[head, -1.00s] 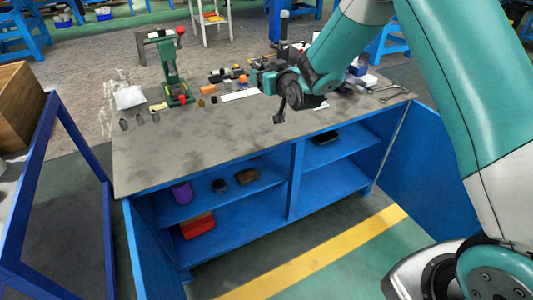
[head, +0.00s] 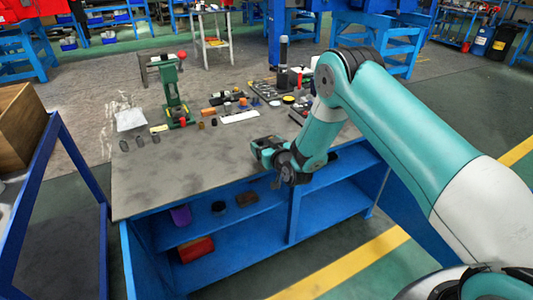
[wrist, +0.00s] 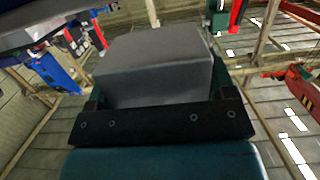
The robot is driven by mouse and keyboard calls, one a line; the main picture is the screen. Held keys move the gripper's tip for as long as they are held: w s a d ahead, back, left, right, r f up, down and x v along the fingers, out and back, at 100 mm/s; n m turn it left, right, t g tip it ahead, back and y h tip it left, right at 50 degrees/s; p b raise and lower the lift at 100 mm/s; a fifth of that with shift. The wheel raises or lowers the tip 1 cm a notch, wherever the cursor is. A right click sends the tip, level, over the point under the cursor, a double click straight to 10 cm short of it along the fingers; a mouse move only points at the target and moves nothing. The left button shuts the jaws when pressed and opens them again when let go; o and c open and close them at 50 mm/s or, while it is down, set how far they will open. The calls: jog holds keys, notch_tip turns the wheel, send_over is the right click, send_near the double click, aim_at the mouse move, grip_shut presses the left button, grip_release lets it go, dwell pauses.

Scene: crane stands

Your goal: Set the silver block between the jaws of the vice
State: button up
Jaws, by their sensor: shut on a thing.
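The silver block (wrist: 155,65) fills the middle of the wrist view, a plain grey box just beyond the dark bar of my gripper. My gripper (head: 258,148) is shut on it. In the head view the gripper is near the right part of the bench's front edge, pointing left; its height above the top is hard to tell. The block cannot be made out there. I cannot clearly pick out the vice in either view; my arm hides part of the bench's right side.
A green press (head: 173,95) with a red knob stands at the back of the grey bench top (head: 190,170). Small parts and a tool tray (head: 270,92) lie along the back. Small dark pieces (head: 140,141) stand at the left. The front left and middle are clear.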

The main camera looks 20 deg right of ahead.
jog(key=shift+f, duration=1.45)
jog(key=shift+f, duration=0.15)
jog(key=o, duration=1.3)
jog(key=shift+c, duration=0.2)
